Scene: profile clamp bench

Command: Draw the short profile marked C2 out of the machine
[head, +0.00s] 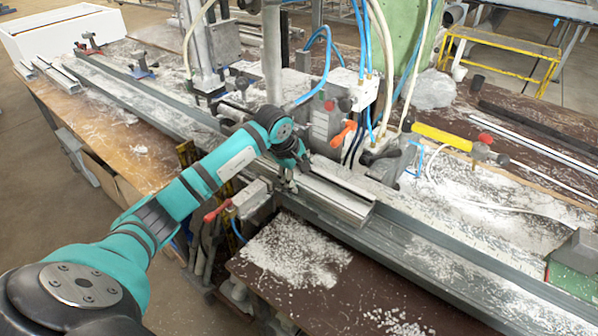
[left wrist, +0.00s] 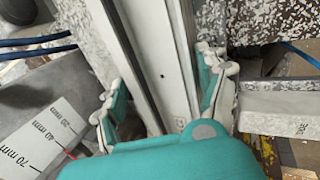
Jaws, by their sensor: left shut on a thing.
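A short silver profile (head: 335,202) lies on the machine's long grey rail, its near end free and pointing to the lower right. My left gripper (head: 289,181) reaches down over the far part of this profile, partly hidden behind its own wrist. In the left wrist view the pale grooved profile (left wrist: 164,60) runs between the two fingers of my left gripper (left wrist: 160,92), which is shut on it from both sides. A small mark on the profile is partly covered by the gripper, so I cannot read it fully. My right gripper does not show.
The long grey rail (head: 430,262) continues to the lower right. A clamp with a red handle (head: 218,212) stands in front of the machine. A block with millimetre marks (left wrist: 45,135) is beside the left finger. White chips cover the brown table (head: 290,265).

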